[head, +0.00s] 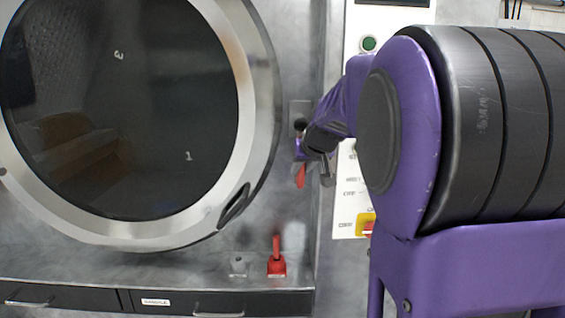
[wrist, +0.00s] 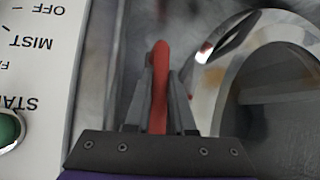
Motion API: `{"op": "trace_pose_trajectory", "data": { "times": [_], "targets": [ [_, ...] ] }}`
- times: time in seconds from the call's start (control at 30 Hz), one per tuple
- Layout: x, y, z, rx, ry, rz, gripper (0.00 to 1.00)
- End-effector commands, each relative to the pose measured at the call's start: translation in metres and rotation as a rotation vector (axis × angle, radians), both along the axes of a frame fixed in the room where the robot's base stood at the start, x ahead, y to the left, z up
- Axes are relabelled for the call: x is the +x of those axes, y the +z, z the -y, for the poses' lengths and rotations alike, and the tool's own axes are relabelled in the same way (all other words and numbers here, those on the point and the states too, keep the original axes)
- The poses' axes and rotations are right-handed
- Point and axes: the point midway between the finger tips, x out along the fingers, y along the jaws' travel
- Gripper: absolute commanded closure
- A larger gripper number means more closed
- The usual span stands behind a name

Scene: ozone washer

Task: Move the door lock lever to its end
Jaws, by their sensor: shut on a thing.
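The door lock lever (head: 300,177) is red and shows beside the right edge of the round door (head: 262,60), partly hidden by my gripper (head: 312,160). In the wrist view the red lever (wrist: 160,75) stands between the two dark fingers of my gripper (wrist: 161,95). The gripper is shut on it, with the lever's rounded end reaching past the fingers. The lever's mount is hidden behind my gripper. The round door has a dark glass and a steel rim and looks closed.
A white control panel (wrist: 35,60) with a green button (wrist: 8,130) lies close beside my gripper. Another red lever (head: 277,258) and a small grey fitting (head: 238,265) sit below the door. Black drawers (head: 70,298) run along the bottom. My arm covers the right side.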

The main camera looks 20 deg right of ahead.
Motion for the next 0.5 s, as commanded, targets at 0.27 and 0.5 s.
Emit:
{"op": "trace_pose_trajectory", "data": {
  "times": [0.27,0.5],
  "targets": [
    [-0.0011,0.0001,0.0045,-0.041,-0.002,-0.012,1.0],
    [-0.0015,-0.0003,0.0054,-0.045,-0.002,-0.013,1.0]
  ]
}}
